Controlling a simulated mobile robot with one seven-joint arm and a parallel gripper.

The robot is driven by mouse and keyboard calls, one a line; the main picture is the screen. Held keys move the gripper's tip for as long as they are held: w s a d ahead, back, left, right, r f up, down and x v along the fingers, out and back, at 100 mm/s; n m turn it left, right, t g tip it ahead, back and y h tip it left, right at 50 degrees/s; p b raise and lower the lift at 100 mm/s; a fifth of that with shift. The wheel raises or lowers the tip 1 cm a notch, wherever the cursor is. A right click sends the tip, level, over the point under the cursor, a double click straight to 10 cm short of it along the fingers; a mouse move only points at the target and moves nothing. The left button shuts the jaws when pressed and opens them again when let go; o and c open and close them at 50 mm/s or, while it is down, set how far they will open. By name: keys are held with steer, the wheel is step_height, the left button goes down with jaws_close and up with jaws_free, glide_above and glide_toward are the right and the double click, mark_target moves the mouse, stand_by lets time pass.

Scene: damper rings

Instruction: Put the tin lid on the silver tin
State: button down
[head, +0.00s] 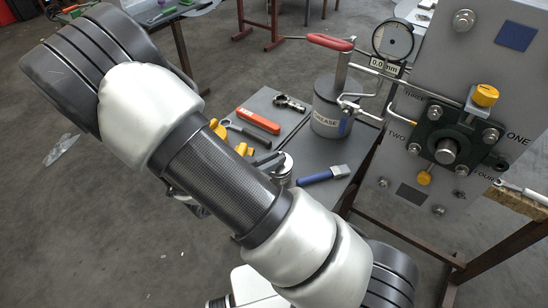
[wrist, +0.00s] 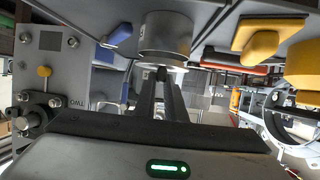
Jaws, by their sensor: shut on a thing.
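The silver tin (wrist: 165,32) stands on the grey bench top and appears upside down in the wrist view. In the head view the silver tin (head: 284,178) is mostly hidden behind my arm. The tin lid (wrist: 178,67) is a thin pale disc at the tin's open end. My gripper (wrist: 163,78) is shut on the lid's small dark knob, with its two dark fingers close together. The lid is lined up with the tin or nearly so; I cannot tell whether it rests on the rim. In the head view my fingertips (head: 268,159) show just above the tin.
A blue-handled scraper (head: 322,175) lies right of the tin. The grease pot (head: 325,112) stands behind it. An orange-red tool (head: 258,121), a spanner (head: 243,131) and yellow pieces (head: 243,149) lie nearby. The upright grey panel (head: 408,150) with a dial gauge (head: 393,40) rises at the right.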

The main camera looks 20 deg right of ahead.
steer(key=shift+f+b, duration=0.45)
steer(key=shift+f, duration=0.3)
stand_by(0.6)
steer(key=c, duration=1.7)
jaws_free()
steer(key=shift+c, duration=0.2)
steer(key=p+v, duration=0.2)
steer(key=v, duration=1.5)
steer(key=shift+a+r, duration=0.15)
steer(key=shift+a, duration=0.05)
